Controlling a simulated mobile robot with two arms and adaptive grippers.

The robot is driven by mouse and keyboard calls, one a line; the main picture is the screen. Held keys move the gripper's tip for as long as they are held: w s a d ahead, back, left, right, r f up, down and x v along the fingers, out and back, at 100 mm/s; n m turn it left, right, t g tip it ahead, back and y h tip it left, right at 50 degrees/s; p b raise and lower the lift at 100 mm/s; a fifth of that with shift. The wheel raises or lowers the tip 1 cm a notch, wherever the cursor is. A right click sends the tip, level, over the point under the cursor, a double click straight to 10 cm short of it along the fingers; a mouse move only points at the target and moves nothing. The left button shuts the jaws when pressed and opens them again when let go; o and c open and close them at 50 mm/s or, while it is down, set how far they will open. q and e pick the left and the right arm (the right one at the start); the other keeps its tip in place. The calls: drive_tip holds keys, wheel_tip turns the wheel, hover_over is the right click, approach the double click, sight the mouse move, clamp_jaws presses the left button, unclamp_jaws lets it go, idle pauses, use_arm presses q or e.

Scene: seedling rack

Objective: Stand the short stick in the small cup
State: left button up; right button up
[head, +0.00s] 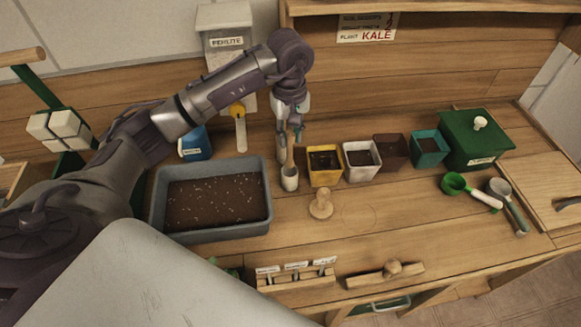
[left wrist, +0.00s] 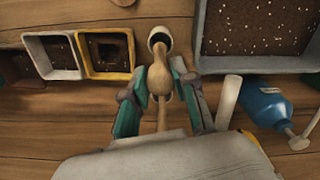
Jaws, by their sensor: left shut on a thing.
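The small cup (head: 290,183) is whitish and stands on the bench between the soil tray and the yellow pot. It also shows in the left wrist view (left wrist: 151,36), with a dark opening. The short stick (head: 289,157) is pale wood, with a thick rounded part (left wrist: 160,78). My left gripper (head: 294,129) is shut on the stick, above the cup, with one finger on either side in the left wrist view (left wrist: 162,100). The stick is close to upright and its lower end is at the cup's mouth; how deep it reaches is hidden. My right gripper is not in view.
The grey soil tray (head: 212,234) is close on the left. The yellow pot (head: 325,179), white pot (head: 361,175) and more pots stand to the right. A wooden knobbed tool (head: 321,205) stands in front.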

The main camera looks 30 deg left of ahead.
sight(290, 161)
use_arm(q)
wheel_tip(290, 161, down, 3)
drive_tip(key=shift+s+f+p, duration=0.1)
drive_tip(key=shift+f+p, duration=0.05)
drive_tip(key=shift+p, duration=0.3)
wheel_tip(290, 161, down, 4)
drive_tip(key=shift+r+p, duration=0.15)
drive_tip(key=shift+p, duration=0.55)
drive_tip(key=shift+f+b, duration=0.25)
drive_tip(key=shift+b, duration=0.1)
drive_tip(key=o, duration=1)
drive_tip(key=shift+r, duration=0.1)
